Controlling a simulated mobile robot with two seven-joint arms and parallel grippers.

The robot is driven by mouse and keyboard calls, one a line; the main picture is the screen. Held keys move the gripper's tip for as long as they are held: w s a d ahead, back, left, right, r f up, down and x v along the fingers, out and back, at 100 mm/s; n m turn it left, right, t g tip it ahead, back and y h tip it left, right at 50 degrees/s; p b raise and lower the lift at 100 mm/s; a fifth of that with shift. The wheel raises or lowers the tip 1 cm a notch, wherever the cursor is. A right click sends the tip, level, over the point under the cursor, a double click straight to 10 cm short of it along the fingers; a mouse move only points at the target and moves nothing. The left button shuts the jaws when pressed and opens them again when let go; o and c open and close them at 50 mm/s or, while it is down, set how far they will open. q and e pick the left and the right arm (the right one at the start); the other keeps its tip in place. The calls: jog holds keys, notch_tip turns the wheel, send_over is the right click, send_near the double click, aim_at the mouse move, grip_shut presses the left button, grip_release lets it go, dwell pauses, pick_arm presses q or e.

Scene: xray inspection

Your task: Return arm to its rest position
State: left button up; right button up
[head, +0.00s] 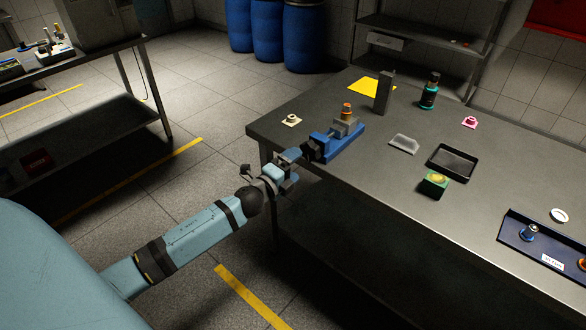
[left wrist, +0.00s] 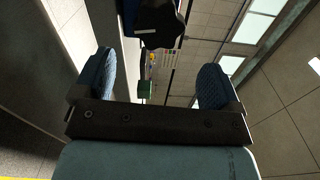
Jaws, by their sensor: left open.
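My left arm reaches in from the left in the head view. Its gripper (head: 289,171) is at the table's near left edge, just in front of the blue vise (head: 343,143). In the left wrist view the gripper (left wrist: 156,84) has its two blue-padded fingers wide apart, with nothing between them. A dark part shows beyond the fingers there; I cannot tell if they touch it. The vise carries a grey block with an orange-topped piece (head: 347,110). My right gripper is not in view.
The grey table (head: 300,118) also holds an upright grey block (head: 384,92), a green-black bottle (head: 429,92), a black tray (head: 453,162), a green box (head: 434,184) and a blue tray (head: 520,247). Open floor lies left of the table, before another bench (head: 80,112). Blue barrels (head: 268,35) stand behind.

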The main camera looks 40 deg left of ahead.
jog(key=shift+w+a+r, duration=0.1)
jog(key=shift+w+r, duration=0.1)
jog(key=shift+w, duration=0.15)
